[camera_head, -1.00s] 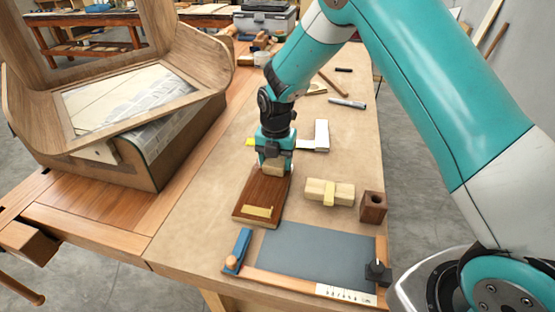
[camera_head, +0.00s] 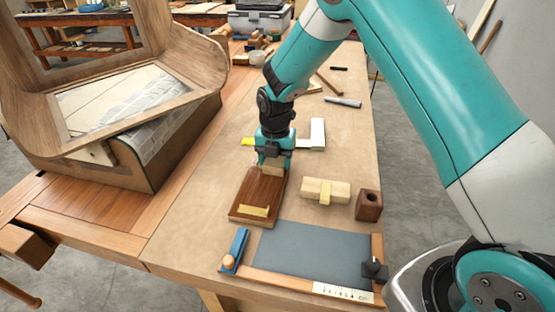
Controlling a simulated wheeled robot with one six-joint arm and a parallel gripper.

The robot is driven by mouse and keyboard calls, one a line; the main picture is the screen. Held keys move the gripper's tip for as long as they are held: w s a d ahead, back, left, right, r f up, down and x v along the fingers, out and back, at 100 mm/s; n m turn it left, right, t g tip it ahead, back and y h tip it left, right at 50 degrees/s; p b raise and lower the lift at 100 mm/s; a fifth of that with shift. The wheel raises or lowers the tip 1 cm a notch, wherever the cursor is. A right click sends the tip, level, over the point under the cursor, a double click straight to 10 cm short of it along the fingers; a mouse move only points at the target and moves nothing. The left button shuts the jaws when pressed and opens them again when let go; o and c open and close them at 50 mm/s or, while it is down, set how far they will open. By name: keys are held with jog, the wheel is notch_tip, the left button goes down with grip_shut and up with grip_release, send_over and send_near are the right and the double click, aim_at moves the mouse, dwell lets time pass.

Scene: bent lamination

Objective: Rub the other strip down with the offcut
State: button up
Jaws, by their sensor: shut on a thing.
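My gripper (camera_head: 272,163) is shut on a small pale wood block, the offcut (camera_head: 272,169), at the far end of a dark brown board (camera_head: 256,189). The offcut is at the board's surface; I cannot tell if it presses on it. A short pale strip (camera_head: 254,211) lies across the near end of the board, apart from the gripper. Any strip under or behind the offcut is hidden by it and my gripper.
A pale block with a yellow band (camera_head: 325,191) and a dark block with a hole (camera_head: 369,205) stand to the right. A grey mat (camera_head: 313,251) in a wooden frame and a blue tool (camera_head: 236,249) lie in front. A large wooden frame (camera_head: 150,165) stands left.

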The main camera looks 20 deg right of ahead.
jog(key=shift+w+a, duration=0.25)
jog(key=shift+a, duration=0.2)
jog(key=shift+d, duration=0.1)
jog(key=shift+s+d, duration=0.45)
jog(key=shift+d, duration=0.15)
jog(key=shift+a, duration=0.1)
jog(key=shift+w+a, duration=0.45)
jog(key=shift+a, duration=0.15)
jog(key=shift+r+p, duration=2.35)
jog(key=shift+r, duration=0.65)
